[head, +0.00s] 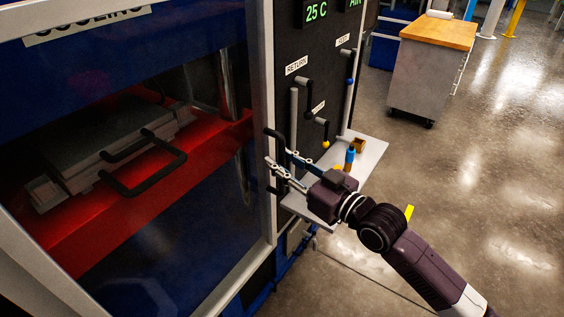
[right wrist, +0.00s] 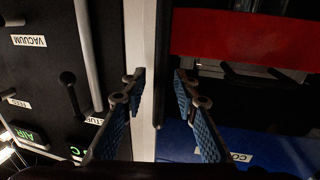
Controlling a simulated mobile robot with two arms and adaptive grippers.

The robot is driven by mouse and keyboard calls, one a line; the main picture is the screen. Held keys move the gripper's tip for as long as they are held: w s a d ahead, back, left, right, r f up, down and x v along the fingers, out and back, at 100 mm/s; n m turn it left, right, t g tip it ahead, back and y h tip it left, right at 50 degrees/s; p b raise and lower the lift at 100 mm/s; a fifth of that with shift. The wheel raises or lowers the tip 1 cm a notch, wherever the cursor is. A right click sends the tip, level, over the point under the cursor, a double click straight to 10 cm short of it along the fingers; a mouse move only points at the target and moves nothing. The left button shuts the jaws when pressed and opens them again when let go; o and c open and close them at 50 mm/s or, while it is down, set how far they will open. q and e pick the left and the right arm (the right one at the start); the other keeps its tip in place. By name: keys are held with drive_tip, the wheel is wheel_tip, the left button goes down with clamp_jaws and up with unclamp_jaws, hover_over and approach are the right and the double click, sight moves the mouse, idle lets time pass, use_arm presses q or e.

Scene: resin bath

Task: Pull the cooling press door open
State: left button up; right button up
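The cooling press door is a glazed door with a pale metal frame (head: 267,110) at the left of the head view. It looks shut, its edge lying along the dark control panel. A black bar handle (head: 269,132) stands out from the frame's right edge. My right gripper (head: 277,160) is at the handle with its fingers spread. In the right wrist view the blue-padded fingers (right wrist: 161,80) are apart, with the dark handle bar (right wrist: 160,55) and pale frame showing between them. I cannot tell whether either finger touches the handle. My left gripper is out of view.
A small pale shelf (head: 369,158) with a blue-and-orange bottle (head: 350,158) and a small box juts out under the panel levers, close to my right arm. A wood-topped cart (head: 435,70) stands farther back. The concrete floor at right is clear.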

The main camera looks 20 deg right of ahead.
drive_tip(key=shift+w+a, duration=0.1)
drive_tip(key=shift+w, duration=0.05)
clamp_jaws()
idle(0.5)
